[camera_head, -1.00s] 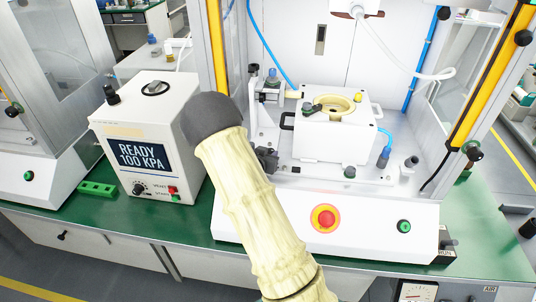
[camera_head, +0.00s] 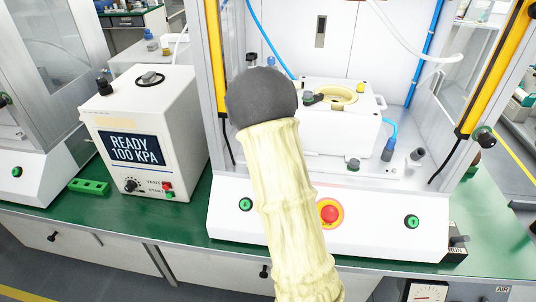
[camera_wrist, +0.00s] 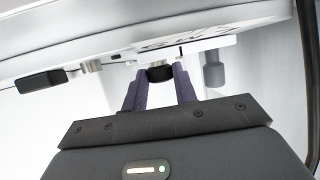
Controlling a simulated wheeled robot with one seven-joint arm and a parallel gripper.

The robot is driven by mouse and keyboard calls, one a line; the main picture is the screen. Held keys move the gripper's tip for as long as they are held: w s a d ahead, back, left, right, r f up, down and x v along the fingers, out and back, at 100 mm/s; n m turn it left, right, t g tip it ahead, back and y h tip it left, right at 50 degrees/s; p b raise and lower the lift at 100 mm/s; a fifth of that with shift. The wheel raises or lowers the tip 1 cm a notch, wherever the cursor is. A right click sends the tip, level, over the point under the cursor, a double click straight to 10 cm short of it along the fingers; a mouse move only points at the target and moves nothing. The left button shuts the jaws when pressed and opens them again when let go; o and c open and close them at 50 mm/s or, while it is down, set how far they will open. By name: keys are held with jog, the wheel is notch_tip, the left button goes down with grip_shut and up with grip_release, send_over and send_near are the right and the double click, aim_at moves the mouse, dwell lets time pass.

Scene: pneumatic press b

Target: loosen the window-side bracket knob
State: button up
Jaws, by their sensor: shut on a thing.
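In the wrist view my gripper (camera_wrist: 160,88) has its two dark purple fingers closed on a small black knob (camera_wrist: 160,73). The knob sits under the edge of a pale plate or bracket (camera_wrist: 130,58). In the head view my cream-sleeved arm with its dark rounded joint covers the left part of the press bay. My gripper, the knob and the bracket are hidden behind it there. I cannot tell from the picture whether the knob has turned.
In the wrist view a black handle (camera_wrist: 43,80) lies left and a grey cylinder (camera_wrist: 213,74) close right of the fingers. In the head view the white fixture block (camera_head: 345,140) stands right of my arm. The red stop button (camera_head: 329,213) and READY controller (camera_head: 145,135) flank the arm.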

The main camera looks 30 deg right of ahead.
jog(key=shift+s+d+f+n+t+y+b, duration=0.1)
jog(key=shift+d+n+t+y+b, duration=0.25)
jog(key=shift+n+y+b, duration=0.5)
jog(key=n+y, duration=0.2)
jog(key=shift+d+y, duration=0.15)
jog(key=shift+y, duration=0.2)
jog(key=n+y+p, duration=0.2)
jog(key=p, duration=0.1)
jog(key=shift+d+r+n+y, duration=0.2)
jog(key=shift+r+n+y, duration=0.05)
jog(key=shift+y, duration=0.15)
jog(key=shift+f+n+y+p, duration=0.1)
jog(key=shift+n+y+p, duration=0.7)
jog(key=shift+y+p, duration=0.1)
jog(key=shift+f, duration=0.1)
jog(key=o, duration=1)
